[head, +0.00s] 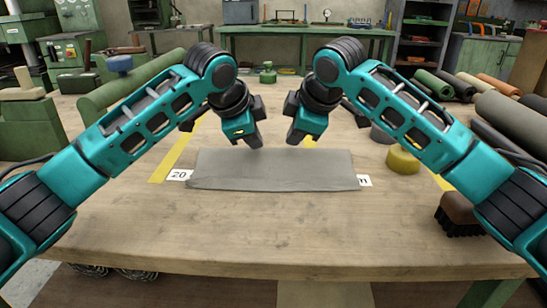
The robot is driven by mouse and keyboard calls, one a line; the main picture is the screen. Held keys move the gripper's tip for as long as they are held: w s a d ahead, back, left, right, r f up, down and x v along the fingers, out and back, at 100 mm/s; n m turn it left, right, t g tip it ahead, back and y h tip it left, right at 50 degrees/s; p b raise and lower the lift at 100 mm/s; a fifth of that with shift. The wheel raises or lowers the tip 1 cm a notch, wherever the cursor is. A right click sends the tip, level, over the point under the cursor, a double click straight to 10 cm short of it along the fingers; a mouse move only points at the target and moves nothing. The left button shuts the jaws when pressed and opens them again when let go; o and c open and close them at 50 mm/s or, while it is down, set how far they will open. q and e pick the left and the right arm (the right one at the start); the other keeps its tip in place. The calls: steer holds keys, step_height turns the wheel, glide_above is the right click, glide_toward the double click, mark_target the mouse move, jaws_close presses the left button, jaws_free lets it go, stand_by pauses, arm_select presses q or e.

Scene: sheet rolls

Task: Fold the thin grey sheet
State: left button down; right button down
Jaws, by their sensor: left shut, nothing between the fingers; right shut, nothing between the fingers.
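The thin grey sheet (272,171) lies on the wooden table as a wide, low strip in the middle of the head view. Its near edge looks slightly uneven, and I cannot tell how many layers it has. My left gripper (254,142) is shut and empty near the sheet's far edge, left of its middle. My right gripper (294,139) is shut and empty near the same edge, right of the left gripper. Both seem to be apart from the sheet, with a small gap between the two grippers.
White number labels (179,175) and yellow tape (170,160) mark the wooden table (280,235). A yellow round block (403,160) and a dark brush (459,214) lie to the right. Several rolls (510,122) are stacked at the far right. The table front is clear.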

arm_select(q)
steer(key=shift+f, duration=0.15)
arm_select(e)
steer(key=shift+r, duration=0.1)
steer(key=shift+f, duration=0.4)
steer(key=shift+r, duration=0.1)
